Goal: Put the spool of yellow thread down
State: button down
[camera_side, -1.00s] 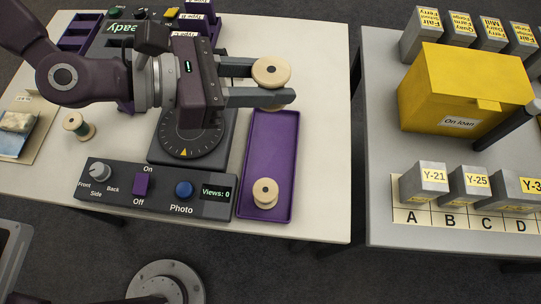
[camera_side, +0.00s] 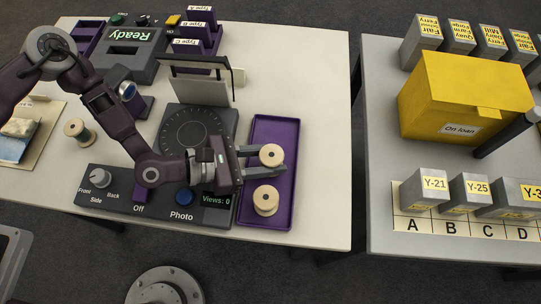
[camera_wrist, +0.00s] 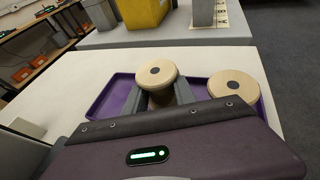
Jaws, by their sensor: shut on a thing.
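My gripper (camera_side: 265,162) is shut on a pale wooden spool (camera_side: 271,155), which is upright. Its flange hides most of its thread, so I cannot make out the colour. In the wrist view the held spool (camera_wrist: 157,73) sits between the fingers. It is over the far part of the purple tray (camera_side: 285,128); I cannot tell whether it touches the tray floor. A second pale spool (camera_side: 266,200) stands in the near part of the tray, to the right in the wrist view (camera_wrist: 233,88), apart from the held one.
A spool of green thread (camera_side: 77,130) stands at the table's left. A turntable (camera_side: 185,130) with a backdrop and a control panel (camera_side: 115,198) lie left of the tray. A grey table with a yellow box (camera_side: 460,95) stands to the right, across a gap.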

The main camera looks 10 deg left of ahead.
jog(key=shift+f, duration=0.55)
jog(key=c, duration=1)
grip_release()
jog(key=shift+a+f, duration=0.1)
jog(key=shift+c, duration=0.2)
jog(key=shift+f, duration=0.1)
jog(key=v, duration=0.4)
jog(key=r+v, duration=0.1)
jog(key=v, duration=0.7)
jog(key=shift+r, duration=0.3)
